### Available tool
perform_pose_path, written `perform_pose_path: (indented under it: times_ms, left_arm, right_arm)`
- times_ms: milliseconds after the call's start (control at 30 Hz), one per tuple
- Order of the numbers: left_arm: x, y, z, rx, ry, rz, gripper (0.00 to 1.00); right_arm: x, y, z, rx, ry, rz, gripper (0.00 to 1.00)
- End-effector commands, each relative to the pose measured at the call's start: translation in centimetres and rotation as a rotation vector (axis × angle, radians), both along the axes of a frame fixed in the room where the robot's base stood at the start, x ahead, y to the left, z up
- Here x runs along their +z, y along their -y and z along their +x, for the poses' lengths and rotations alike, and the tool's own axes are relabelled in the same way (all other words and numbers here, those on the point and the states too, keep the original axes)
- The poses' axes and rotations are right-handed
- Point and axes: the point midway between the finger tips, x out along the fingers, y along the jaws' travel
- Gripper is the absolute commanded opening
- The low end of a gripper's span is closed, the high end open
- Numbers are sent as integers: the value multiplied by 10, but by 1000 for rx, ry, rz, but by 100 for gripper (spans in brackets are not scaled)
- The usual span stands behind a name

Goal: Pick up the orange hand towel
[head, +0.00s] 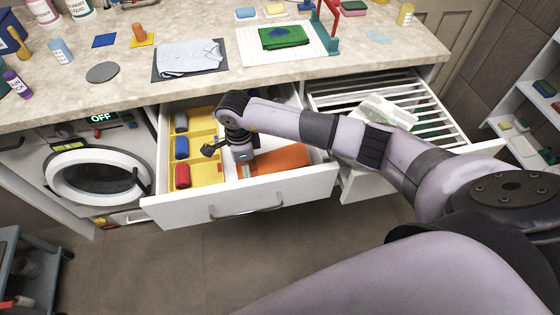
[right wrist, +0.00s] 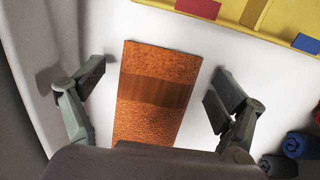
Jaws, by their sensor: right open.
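The orange hand towel (head: 283,160) lies flat and folded in the open drawer, at the right of the yellow organizer. My right arm reaches in from the right, and its gripper (head: 236,155) is over the drawer beside the towel's left end. In the right wrist view the towel (right wrist: 150,122) is a long orange strip with a darker smooth band, on the white drawer floor. My right gripper (right wrist: 158,84) is open and empty, one finger on each side of the towel. The towel's near end is hidden behind the gripper body. My left gripper is not in view.
The drawer (head: 243,203) has raised walls around the towel. The yellow organizer (head: 207,158) holds rolled grey, blue and red cloths. A second open drawer (head: 430,105) with white slats adjoins on the right. The counter (head: 215,88) above holds folded cloths and bottles.

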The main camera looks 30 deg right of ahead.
Motion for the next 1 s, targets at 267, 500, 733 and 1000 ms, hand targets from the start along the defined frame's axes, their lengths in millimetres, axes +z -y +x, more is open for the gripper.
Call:
perform_pose_path:
  times_ms: [267,500,733,1000]
  left_arm:
    - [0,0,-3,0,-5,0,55]
    - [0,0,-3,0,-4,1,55]
    - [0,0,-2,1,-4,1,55]
    - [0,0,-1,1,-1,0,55]
  right_arm:
    - [0,0,0,-1,0,0,85]
    - [0,0,0,-1,0,0,69]
    - [0,0,0,-1,0,0,53]
    - [0,0,0,-1,0,0,38]
